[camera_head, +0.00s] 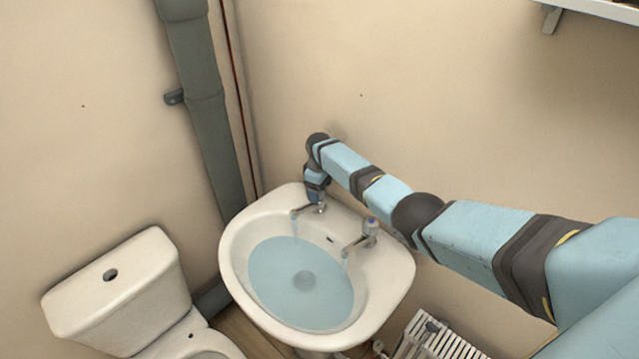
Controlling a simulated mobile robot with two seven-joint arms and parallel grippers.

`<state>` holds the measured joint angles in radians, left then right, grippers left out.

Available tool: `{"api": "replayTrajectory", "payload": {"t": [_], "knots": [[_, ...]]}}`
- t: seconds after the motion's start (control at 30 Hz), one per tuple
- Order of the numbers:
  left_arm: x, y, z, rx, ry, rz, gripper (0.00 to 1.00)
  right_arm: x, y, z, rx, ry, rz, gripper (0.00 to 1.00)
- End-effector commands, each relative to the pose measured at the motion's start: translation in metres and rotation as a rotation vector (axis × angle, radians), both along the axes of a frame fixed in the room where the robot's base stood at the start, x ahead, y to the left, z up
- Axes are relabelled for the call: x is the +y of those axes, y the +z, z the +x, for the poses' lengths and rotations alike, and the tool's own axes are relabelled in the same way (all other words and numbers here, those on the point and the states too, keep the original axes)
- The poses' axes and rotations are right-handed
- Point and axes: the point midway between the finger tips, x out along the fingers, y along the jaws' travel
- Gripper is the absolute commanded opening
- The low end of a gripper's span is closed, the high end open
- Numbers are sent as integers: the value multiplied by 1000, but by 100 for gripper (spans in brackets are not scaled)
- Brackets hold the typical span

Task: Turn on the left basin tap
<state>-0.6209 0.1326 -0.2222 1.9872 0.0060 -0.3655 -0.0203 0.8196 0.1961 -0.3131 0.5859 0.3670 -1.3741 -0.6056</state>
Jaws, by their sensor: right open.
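The white basin (233,252) stands against the wall with bluish water (275,275) in its bowl. The left basin tap (303,210) is at the back left of the rim. A thin pale stream shows under its spout. The right basin tap (358,243) has a blue-topped handle and a faint stream under its spout too. My right gripper (317,193) points down over the left tap's handle, with its jaws open. The gripper and wrist hide most of that handle, so I cannot tell whether they touch. My left gripper is not in view.
A white toilet cistern (115,285) stands at the left. A thick grey pipe (205,120) runs down the wall behind the basin. A white radiator (440,340) is at the lower right, and a shelf (590,8) at the upper right. My right arm passes above the right tap.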

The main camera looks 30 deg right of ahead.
Motion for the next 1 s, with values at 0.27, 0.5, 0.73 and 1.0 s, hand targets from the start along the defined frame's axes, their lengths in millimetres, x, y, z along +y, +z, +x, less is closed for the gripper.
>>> {"api": "replayTrajectory", "payload": {"t": [0.27, 0.5, 0.73, 1.0], "knots": [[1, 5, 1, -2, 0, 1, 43, -1, 41, 1, -5, 0, 0, 76], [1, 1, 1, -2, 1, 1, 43, -1, 95, 1, -4, 0, -1, 76], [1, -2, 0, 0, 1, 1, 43, 0, 128, 0, 0, 0, 0, 76], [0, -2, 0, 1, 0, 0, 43, 0, 137, 0, 1, 0, 0, 76]]}}
